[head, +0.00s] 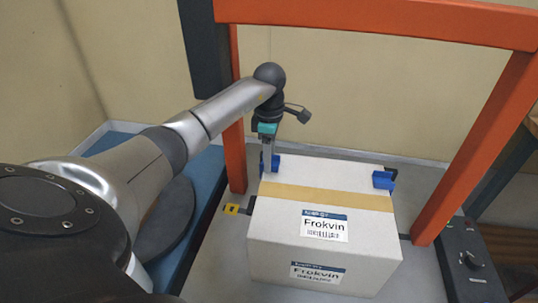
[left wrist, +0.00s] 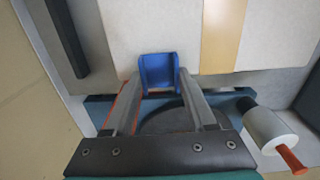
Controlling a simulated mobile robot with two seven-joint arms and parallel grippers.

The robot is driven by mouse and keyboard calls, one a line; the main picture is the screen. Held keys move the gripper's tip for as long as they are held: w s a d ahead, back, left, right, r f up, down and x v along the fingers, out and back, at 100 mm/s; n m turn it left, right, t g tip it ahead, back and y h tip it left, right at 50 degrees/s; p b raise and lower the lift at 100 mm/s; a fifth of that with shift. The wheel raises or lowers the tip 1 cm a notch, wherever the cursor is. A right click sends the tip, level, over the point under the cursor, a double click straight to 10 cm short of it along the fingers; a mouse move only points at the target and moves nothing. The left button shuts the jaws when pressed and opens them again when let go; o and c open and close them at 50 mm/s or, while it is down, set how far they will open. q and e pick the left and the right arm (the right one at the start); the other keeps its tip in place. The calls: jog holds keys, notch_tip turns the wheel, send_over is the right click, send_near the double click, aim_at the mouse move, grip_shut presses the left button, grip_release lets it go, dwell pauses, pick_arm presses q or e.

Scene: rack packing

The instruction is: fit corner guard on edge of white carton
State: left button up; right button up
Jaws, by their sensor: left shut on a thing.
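The white carton (head: 300,255) stands under an orange frame, with Frokvin labels and a tan tape band across its top. My left gripper (head: 268,166) points down at the carton's far left top corner, shut on a blue corner guard (head: 275,160). In the left wrist view the guard (left wrist: 158,70) sits between the fingertips, at the carton's edge (left wrist: 130,30). Whether it is fully seated against the carton cannot be told. Another blue corner guard (head: 383,180) sits at the far right top corner. My right gripper is not in view.
The orange frame (head: 490,150) rises around the carton. A yellow buckle (head: 231,209) on a dark strap lies left of the carton. A control box with a knob (head: 470,258) stands at the right. A white roll with an orange handle (left wrist: 270,130) shows in the left wrist view.

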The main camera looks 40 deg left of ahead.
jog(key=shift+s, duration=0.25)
pick_arm(q)
jog(key=shift+w+d, duration=0.2)
jog(key=shift+d, duration=0.15)
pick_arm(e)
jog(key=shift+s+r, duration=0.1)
pick_arm(q)
jog(key=o, duration=1.4)
notch_tip(320, 180, up, 6)
jog(key=shift+r+p, duration=0.25)
jog(key=shift+p, duration=0.55)
jog(key=shift+r, duration=0.5)
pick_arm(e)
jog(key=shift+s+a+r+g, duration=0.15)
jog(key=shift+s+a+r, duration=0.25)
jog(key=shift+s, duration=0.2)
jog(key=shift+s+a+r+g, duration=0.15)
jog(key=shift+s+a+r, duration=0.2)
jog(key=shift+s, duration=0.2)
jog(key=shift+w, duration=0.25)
